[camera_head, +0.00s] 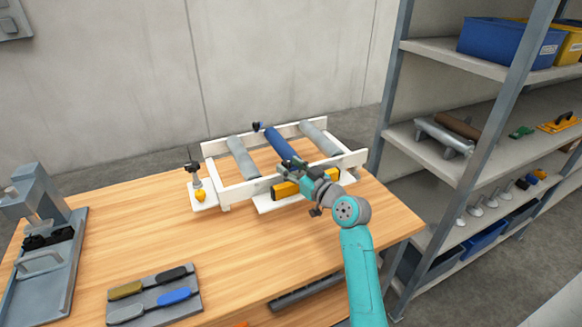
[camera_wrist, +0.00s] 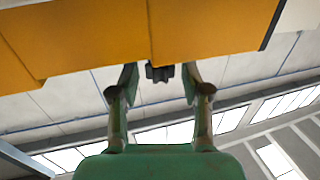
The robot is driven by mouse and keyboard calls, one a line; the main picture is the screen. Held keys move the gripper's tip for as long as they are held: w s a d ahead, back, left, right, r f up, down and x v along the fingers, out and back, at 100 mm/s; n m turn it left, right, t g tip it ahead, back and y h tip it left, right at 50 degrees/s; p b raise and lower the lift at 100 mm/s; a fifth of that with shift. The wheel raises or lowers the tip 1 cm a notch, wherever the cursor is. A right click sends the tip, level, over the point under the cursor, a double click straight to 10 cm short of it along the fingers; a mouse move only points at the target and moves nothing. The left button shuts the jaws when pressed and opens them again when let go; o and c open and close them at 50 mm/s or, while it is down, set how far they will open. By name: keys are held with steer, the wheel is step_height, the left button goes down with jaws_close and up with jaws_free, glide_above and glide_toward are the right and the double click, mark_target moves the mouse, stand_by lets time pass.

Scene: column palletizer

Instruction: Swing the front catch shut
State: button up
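A white roller frame (camera_head: 228,190) stands on the wooden bench with a blue roller (camera_head: 278,143) between grey rollers. At its front side is a yellow bar with dark parts (camera_head: 286,190), which looks like the front catch; whether it is fully open cannot be told. My gripper (camera_head: 298,170) is at this bar and partly covers it and the blue roller's near end. In the wrist view the orange-yellow bar (camera_wrist: 110,40) spans the top. My gripper's two fingers (camera_wrist: 160,85) are apart just below its edge, with a small dark piece (camera_wrist: 159,72) showing between them. Contact cannot be told.
A white block with a black-topped post (camera_head: 194,172) and yellow knob stands left of the frame. A grey tray with coloured handles (camera_head: 155,301) lies at the front. A grey fixture (camera_head: 40,230) is far left. Shelving (camera_head: 440,165) stands right. The bench middle is clear.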

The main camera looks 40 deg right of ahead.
steer(key=shift+s, duration=0.1)
steer(key=s, duration=1.1)
steer(key=shift+s+a, duration=0.2)
steer(key=shift+s, duration=0.2)
